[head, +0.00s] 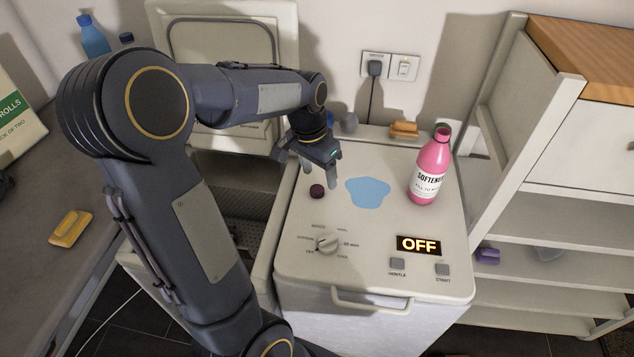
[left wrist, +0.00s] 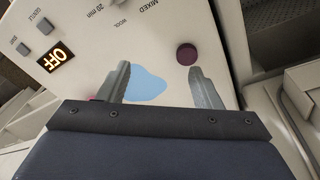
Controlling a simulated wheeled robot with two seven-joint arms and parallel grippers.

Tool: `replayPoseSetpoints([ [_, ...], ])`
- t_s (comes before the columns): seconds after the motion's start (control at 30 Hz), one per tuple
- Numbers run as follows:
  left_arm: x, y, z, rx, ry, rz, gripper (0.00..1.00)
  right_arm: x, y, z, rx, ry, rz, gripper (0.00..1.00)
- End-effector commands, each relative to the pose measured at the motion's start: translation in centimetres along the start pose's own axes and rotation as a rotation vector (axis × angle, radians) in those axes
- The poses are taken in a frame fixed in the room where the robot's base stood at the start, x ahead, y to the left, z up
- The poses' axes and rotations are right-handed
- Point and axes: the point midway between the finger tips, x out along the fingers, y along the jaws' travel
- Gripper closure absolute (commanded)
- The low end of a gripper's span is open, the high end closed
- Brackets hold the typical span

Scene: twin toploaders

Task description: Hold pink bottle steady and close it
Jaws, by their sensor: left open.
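The pink softener bottle (head: 432,170) stands upright on the right part of the white washer top; its neck shows no separate cap. A small dark purple round cap (head: 317,191) lies on the washer top, left of a blue puddle (head: 368,192). My left gripper (head: 320,174) is open and empty, pointing down just above and behind the cap. In the left wrist view, the cap (left wrist: 187,54) is near the tip of the right finger, and the puddle (left wrist: 147,84) shows between the fingers of my gripper (left wrist: 159,68). My right gripper is not in view.
The control panel has a dial (head: 327,242), an OFF display (head: 418,245) and two buttons. A sponge (head: 404,129) lies at the washer's back edge. An open toploader (head: 225,75) stands left, a shelf unit (head: 530,190) right. A yellow sponge (head: 70,228) lies on the left counter.

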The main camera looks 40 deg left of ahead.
Motion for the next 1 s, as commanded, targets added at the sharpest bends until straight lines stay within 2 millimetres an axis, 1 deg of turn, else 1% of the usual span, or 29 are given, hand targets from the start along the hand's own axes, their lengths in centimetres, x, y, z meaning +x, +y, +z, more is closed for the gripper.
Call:
replayPoseSetpoints([
  [0.03,0.6,-1.2,-1.1,0.017,-0.038,-0.018,0.41,-0.6,-0.3,-0.3,0.0,0.0,0.0,0.64],
  [0.1,1.6,-2.5,-2.0,0.042,-0.076,-0.041,0.41,-0.9,-0.4,-0.4,0.0,0.0,0.0,0.64],
  [0.2,2.6,-3.7,-2.8,0.068,-0.112,-0.062,0.41,-1.1,-0.5,-0.6,0.0,0.0,0.0,0.64],
  [0.27,2.9,-4.1,-3.1,0.075,-0.123,-0.069,0.41,-1.1,-0.5,-0.6,0.0,0.0,0.0,0.64],
  [0.67,3.4,-4.3,-3.2,0.081,-0.13,-0.072,0.41,-1.1,-0.5,-0.6,0.0,0.0,0.0,0.64],
  [0.9,5.6,-4.5,-2.9,0.08,-0.131,-0.071,0.41,-1.4,-0.6,-0.7,0.0,0.0,0.0,0.64],
  [1.0,5.8,-4.5,-2.9,0.08,-0.128,-0.072,0.41,-1.4,-0.6,-0.7,0.0,0.0,0.0,0.64],
])
